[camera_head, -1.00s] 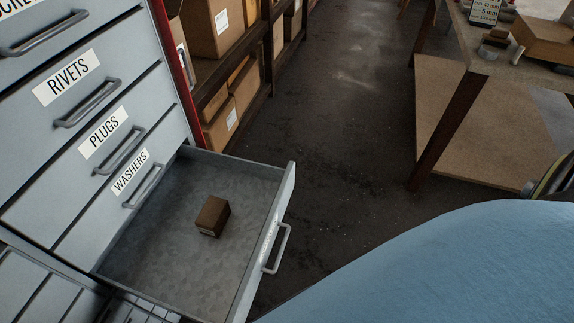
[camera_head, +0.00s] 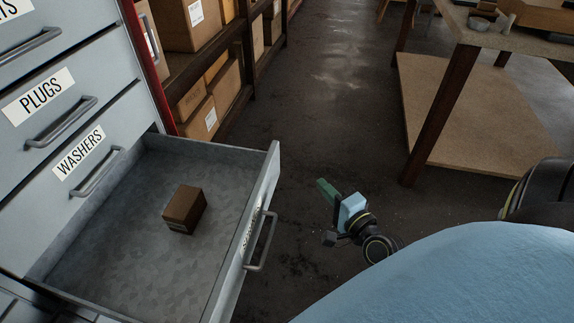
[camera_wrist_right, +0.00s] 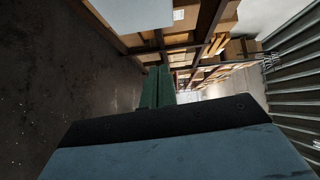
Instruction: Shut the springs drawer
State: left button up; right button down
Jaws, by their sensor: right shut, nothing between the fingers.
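One drawer (camera_head: 262,187) of the grey cabinet stands pulled far out, below the drawer labelled WASHERS (camera_head: 78,153). Its own label on the front is too steeply angled to read. A bar handle (camera_head: 262,242) is on its front. A small brown box (camera_head: 184,209) lies inside on the drawer floor. My right gripper (camera_head: 327,190), with green fingers, is shut and empty, to the right of the drawer front and apart from it. Its green fingers (camera_wrist_right: 158,88) show together in the right wrist view. My left gripper is not in view.
Shelves with cardboard boxes (camera_head: 190,100) stand behind the cabinet. A workbench (camera_head: 500,45) with a low board shelf (camera_head: 465,110) is at the right. The dark floor (camera_head: 320,110) between them is clear.

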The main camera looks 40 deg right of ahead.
jog(key=r, duration=0.2)
send_near(278, 147)
jog(key=w+d, duration=0.3)
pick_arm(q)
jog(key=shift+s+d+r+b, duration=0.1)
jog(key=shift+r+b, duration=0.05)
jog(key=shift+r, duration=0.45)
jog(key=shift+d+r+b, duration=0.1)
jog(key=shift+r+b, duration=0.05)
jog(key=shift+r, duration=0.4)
pick_arm(e)
jog(key=w, duration=0.1)
jog(key=w+a, duration=0.2)
jog(key=shift+a+f+m, duration=0.15)
jog(key=shift+f+m, duration=0.15)
jog(key=shift+w, duration=0.1)
